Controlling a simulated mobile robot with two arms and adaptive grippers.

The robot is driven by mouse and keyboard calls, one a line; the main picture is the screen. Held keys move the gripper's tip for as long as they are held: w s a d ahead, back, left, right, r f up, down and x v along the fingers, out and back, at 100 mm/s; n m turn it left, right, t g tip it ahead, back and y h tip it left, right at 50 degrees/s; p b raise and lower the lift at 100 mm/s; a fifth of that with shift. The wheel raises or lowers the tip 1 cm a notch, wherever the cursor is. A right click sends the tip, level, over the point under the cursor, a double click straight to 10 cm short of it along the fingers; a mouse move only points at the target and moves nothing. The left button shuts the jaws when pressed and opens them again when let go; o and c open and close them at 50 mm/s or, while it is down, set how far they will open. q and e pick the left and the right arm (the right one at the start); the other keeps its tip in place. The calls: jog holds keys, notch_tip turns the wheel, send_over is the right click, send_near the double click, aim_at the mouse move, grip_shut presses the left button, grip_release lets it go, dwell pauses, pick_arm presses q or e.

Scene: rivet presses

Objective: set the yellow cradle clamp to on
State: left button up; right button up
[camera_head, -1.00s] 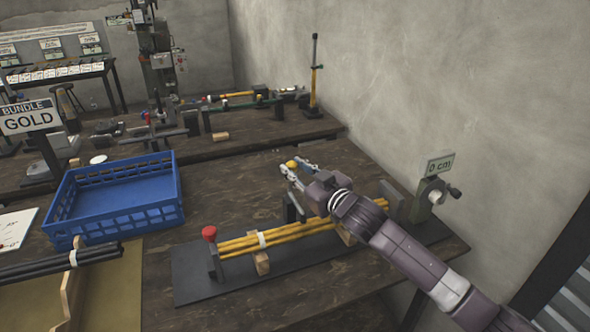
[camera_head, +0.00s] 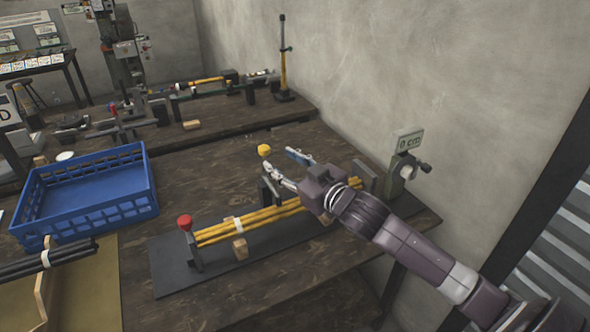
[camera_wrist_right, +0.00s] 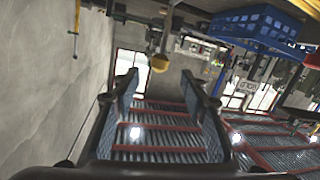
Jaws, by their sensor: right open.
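The yellow cradle clamp shows as a yellow knob (camera_head: 264,150) above the far side of the black base plate (camera_head: 172,267). Its lever is mostly hidden behind my right gripper. My right gripper (camera_head: 284,162) is open and empty, with its fingers pointing toward the knob. The knob lies just beyond the fingertips, apart from them as far as I can see. In the right wrist view, the knob (camera_wrist_right: 160,62) shows ahead, between the open fingers (camera_wrist_right: 161,75). A bundle of yellow rods (camera_head: 262,217) lies along the base plate. My left gripper is out of view.
A red-knobbed clamp (camera_head: 184,221) stands at the bundle's left end. A grey device with a cm display (camera_head: 408,142) stands at the right, near the wall. A blue crate (camera_head: 85,190) is at the left. The table between crate and base plate is clear.

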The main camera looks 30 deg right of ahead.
jog(key=s, duration=0.5)
jog(key=shift+s+d+r, duration=0.1)
jog(key=shift+d+r, duration=0.15)
jog(key=shift+r, duration=0.05)
jog(key=shift+f, duration=0.1)
